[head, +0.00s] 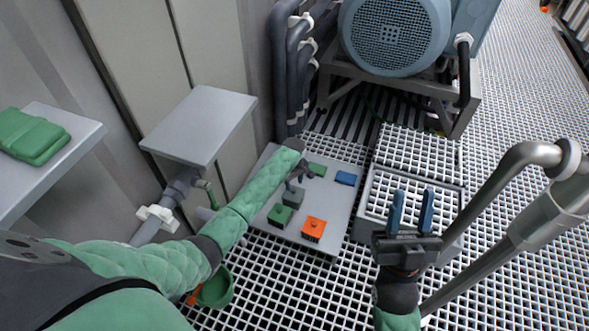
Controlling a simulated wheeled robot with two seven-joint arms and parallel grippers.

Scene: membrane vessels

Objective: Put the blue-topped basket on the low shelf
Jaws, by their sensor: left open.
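A small item with a blue top (346,178) sits at the far right of a low grey panel (340,215); it is the only blue-topped item I see there, and its sides are too small to make out. My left gripper (297,180) is over the panel, to the left of the blue top and apart from it. It is open, and its fingers are small and partly hidden by the arm. My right gripper (412,208) points up the picture with two blue fingers apart, open and empty, in front of a grating-topped box (415,150).
Green (280,214), dark grey (293,197) and orange (313,228) items share the low panel. A bare grey shelf (198,125) and one with a green case (33,136) stand left. A pipe rail (490,200) rises right. A motor (395,35) stands behind.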

